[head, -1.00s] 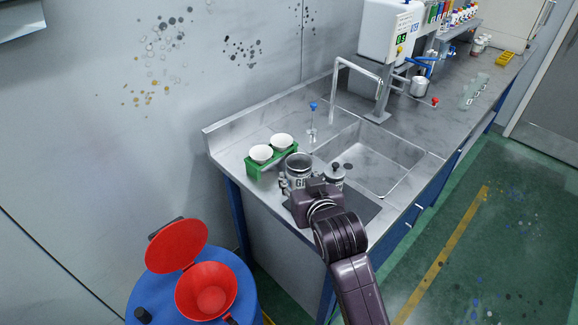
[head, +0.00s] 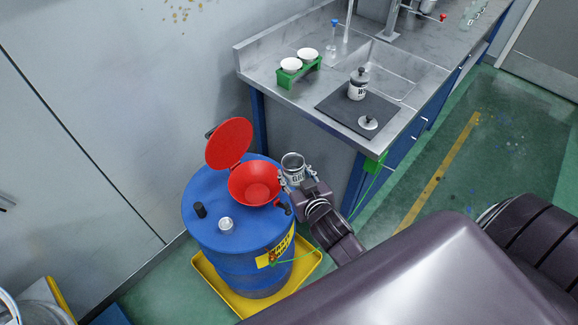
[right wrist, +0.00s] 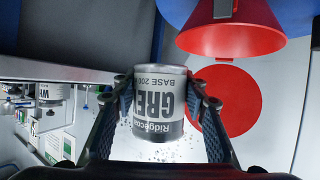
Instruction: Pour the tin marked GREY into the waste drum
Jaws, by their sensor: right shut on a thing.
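The grey tin marked GREY (head: 293,163) is held by my right gripper (head: 294,180), just right of the red funnel (head: 262,190). It stands about upright, its open mouth up. In the right wrist view, which is upside down, both fingers clasp the tin (right wrist: 158,105) and its label reads GREY. The funnel sits on top of the blue waste drum (head: 215,250), with its red lid (head: 229,143) swung open at the back. The tin is beside the funnel's rim, not over its middle. My left gripper is out of view.
The steel bench (head: 270,82) holds a black mat (head: 345,117) with a lidded tin (head: 357,90) and a loose lid (head: 368,122). A green rack (head: 300,75) holds two white cups. The drum stands in a yellow tray (head: 312,262).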

